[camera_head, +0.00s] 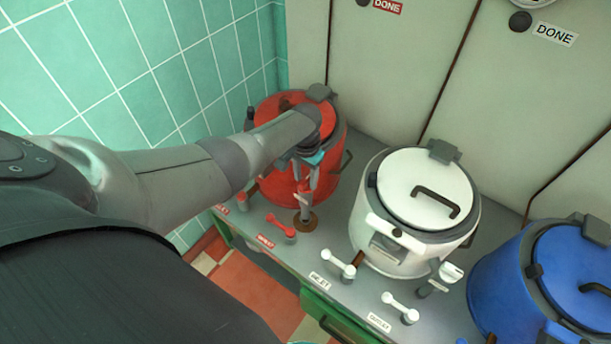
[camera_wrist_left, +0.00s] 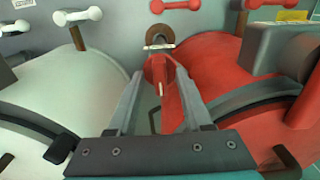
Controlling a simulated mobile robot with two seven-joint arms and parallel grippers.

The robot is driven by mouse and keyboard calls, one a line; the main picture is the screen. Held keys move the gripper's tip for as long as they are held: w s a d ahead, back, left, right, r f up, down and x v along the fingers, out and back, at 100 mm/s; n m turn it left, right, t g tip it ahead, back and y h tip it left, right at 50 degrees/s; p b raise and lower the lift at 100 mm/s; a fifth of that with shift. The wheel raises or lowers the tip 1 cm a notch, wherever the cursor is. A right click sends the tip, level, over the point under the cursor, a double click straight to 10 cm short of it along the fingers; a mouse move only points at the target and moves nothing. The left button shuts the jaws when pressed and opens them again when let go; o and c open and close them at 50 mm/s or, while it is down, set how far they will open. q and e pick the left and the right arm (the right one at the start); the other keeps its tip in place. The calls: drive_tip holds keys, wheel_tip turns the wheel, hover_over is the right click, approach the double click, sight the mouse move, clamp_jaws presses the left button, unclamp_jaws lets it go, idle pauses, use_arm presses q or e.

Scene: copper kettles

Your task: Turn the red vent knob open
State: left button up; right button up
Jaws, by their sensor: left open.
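The red kettle (camera_head: 270,105) stands at the back left of the counter, partly hidden by my left arm. A red knob (camera_head: 303,199) shows at its front, just below my left gripper (camera_head: 305,178). In the left wrist view, my left gripper (camera_wrist_left: 160,75) is open, with one finger on each side of this red knob (camera_wrist_left: 170,98). I cannot tell whether the fingers touch it, nor whether it is the vent knob, as no vent label is readable. My right gripper is not in view.
A white kettle (camera_head: 412,190) stands right of the red one, and a blue kettle (camera_head: 505,290) stands further right. A red lever (camera_head: 281,227) and white levers (camera_head: 339,263) line the counter front. Green tiles (camera_head: 150,60) and pale panels (camera_head: 400,70) close off the back.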

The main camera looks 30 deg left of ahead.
sight(305, 179)
use_arm(q)
drive_tip(key=shift+r, duration=0.1)
wheel_tip(305, 179, up, 15)
drive_tip(key=p, duration=0.5)
idle(0.4)
